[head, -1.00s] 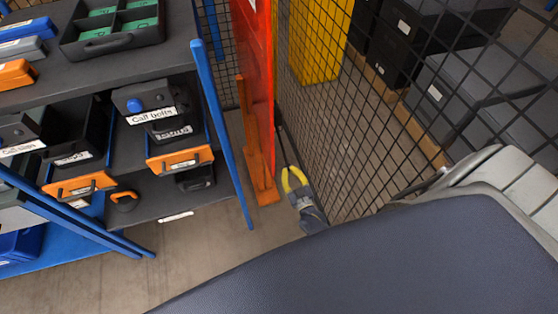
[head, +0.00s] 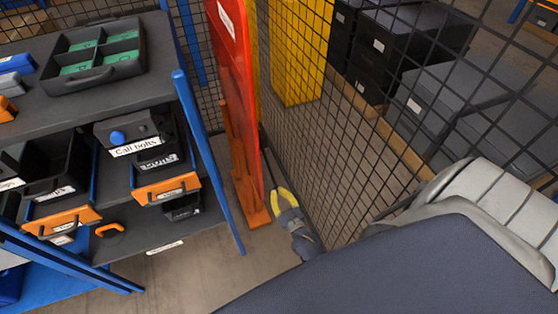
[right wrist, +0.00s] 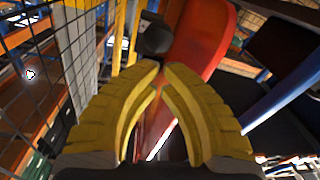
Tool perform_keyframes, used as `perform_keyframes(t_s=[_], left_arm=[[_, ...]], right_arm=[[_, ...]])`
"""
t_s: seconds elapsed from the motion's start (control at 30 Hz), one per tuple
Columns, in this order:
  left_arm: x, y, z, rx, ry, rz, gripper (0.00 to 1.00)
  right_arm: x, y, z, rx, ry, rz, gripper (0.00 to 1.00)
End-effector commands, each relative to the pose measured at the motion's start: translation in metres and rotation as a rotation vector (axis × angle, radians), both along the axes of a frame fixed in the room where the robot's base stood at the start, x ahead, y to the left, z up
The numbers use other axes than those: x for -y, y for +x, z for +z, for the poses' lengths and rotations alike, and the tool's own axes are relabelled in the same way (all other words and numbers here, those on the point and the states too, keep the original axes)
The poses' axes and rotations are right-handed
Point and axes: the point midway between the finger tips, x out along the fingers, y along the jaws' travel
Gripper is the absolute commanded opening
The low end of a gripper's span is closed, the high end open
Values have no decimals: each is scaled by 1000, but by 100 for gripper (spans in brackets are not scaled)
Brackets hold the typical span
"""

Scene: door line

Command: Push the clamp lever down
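My right gripper (head: 284,196), with yellow fingers, is low between the red panel (head: 234,75) and the wire mesh fence. In the right wrist view its two fingers (right wrist: 161,70) come together at the tips, with only a thin gap and nothing between them. A rounded black knob-like part (right wrist: 154,36) is just beyond the tips; it may be the clamp lever's end, but I cannot tell. A thin dark bar (head: 268,158) shows beyond the gripper in the head view. Whether the fingers touch either part is unclear. My left gripper is not in view.
A shelf rack with blue posts (head: 205,155) and labelled bins (head: 165,185) stands on the left. An orange foot (head: 247,195) supports the red panel. The mesh fence (head: 335,150) closes the right side, with a yellow panel (head: 303,50) and dark boxes behind it.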

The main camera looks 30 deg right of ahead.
Motion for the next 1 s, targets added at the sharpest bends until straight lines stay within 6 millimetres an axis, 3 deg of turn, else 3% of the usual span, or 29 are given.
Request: perform_keyframes(t_s=[0.33,1.0], left_arm=[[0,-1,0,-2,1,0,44],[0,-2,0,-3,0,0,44]], right_arm=[[-13,-8,22,0,1,10,0],[-18,-66,-40,-2,0,10,0]])
